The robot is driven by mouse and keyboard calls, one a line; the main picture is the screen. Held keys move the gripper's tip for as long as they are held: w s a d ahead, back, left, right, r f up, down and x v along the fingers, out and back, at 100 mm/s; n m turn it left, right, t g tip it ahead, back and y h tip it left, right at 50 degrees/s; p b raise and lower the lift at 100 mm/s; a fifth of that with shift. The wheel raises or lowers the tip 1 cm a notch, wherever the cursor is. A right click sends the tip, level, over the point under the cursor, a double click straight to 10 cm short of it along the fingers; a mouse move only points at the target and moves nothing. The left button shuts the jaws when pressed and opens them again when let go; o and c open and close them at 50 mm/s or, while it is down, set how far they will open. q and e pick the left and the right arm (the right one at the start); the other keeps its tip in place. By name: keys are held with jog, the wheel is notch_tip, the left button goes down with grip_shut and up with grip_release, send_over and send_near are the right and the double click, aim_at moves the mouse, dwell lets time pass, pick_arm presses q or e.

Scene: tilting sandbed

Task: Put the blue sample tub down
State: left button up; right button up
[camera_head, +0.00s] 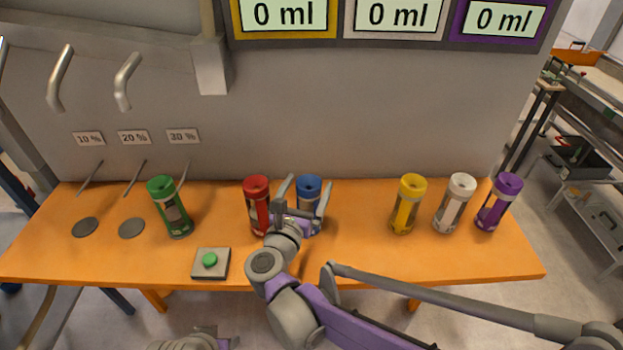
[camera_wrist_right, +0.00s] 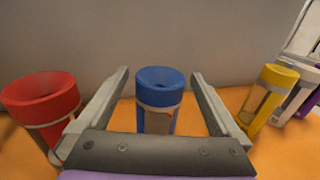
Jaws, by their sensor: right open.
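The blue sample tub (camera_head: 309,186) stands upright on the orange table (camera_head: 350,265), just right of the red tub (camera_head: 257,190). My right gripper (camera_head: 305,193) is open, with one finger on each side of the blue tub. In the right wrist view the blue tub (camera_wrist_right: 160,88) is between the open fingers (camera_wrist_right: 160,90), with a gap on both sides. The gripper hides the tub's lower part. My left gripper (camera_head: 198,340) shows only partly at the bottom edge of the head view, and its fingers cannot be made out.
A green tub (camera_head: 165,195) stands at left near a green button box (camera_head: 210,262). Yellow (camera_head: 408,195), white (camera_head: 456,195) and purple (camera_head: 502,195) tubs stand at right. Round grey discs (camera_head: 131,228) lie at left under spouts. A grey wall with volume displays (camera_head: 391,17) rises behind.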

jog(key=v, duration=0.8)
notch_tip(320, 180, up, 5)
jog(key=w+d+n+t+y, duration=0.15)
jog(key=n+y, duration=0.45)
jog(key=n, duration=0.6)
jog(key=s+d+f+n+g, duration=0.6)
jog(key=s+d+f+n, duration=0.3)
jog(key=n, duration=0.4)
jog(key=s+d+f+n+g, duration=0.7)
jog(key=s+d+f+n, duration=0.2)
jog(key=s+f+n, duration=0.3)
jog(key=f+n, duration=0.1)
jog(key=n, duration=0.1)
jog(key=shift+s+d+f+n+b, duration=0.25)
jog(key=shift+d+n+b, duration=0.05)
jog(key=shift+d+b, duration=0.1)
